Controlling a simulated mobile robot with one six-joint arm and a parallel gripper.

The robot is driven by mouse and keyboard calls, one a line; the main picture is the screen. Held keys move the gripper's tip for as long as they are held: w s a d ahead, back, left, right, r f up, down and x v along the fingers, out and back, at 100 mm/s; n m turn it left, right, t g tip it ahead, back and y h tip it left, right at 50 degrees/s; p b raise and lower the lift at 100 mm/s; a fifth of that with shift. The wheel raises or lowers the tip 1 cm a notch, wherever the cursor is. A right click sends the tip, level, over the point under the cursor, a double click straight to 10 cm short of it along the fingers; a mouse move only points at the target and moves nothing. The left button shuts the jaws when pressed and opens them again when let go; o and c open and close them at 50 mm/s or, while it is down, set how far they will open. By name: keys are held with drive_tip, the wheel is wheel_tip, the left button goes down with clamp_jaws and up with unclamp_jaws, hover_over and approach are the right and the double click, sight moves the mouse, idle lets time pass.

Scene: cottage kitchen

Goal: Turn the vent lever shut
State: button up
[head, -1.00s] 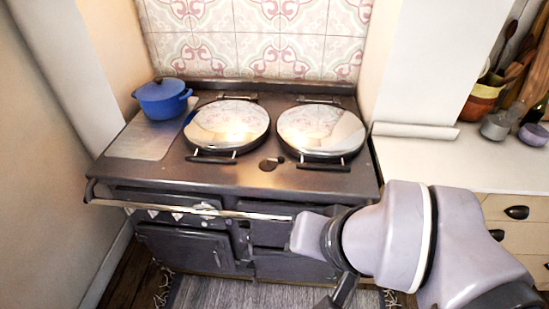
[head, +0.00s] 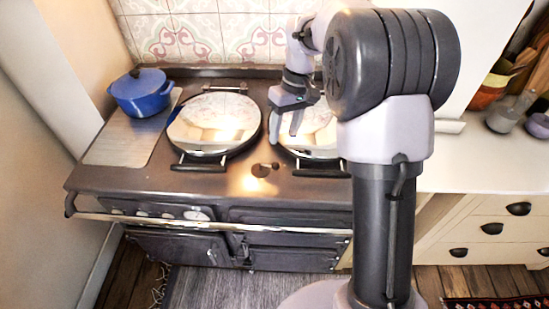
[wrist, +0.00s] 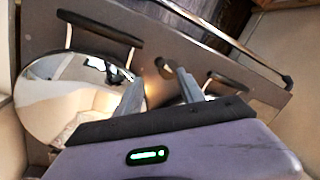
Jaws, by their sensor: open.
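The vent lever (head: 262,170) is a small dark fitting on the flat top of the range, between the two round lids and near their front handles. Its exact angle is too small to read. In the head view my gripper (head: 285,130) points down over the right lid, behind and to the right of the lever, with its fingers apart and empty. In the wrist view the open fingers (wrist: 160,78) show at the centre, and a small round fitting (wrist: 165,68) shows between and beyond their tips, partly hidden.
The left chrome lid (head: 213,122) and the right chrome lid (head: 318,140) flank the lever, each with a raised black handle in front. A blue pot (head: 142,93) stands at the back left. A rail (head: 200,219) runs along the range's front. A pale counter (head: 475,160) lies right.

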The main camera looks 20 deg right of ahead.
sight(277, 163)
drive_tip(key=f+b, duration=0.1)
drive_tip(key=f, duration=0.3)
drive_tip(key=a+f+b, duration=0.1)
drive_tip(key=f, duration=0.2)
drive_tip(key=a+f+b, duration=0.1)
drive_tip(key=f+b, duration=0.1)
drive_tip(key=f, duration=0.2)
drive_tip(key=shift+s+f, duration=0.2)
drive_tip(key=shift+f, duration=0.15)
clamp_jaws()
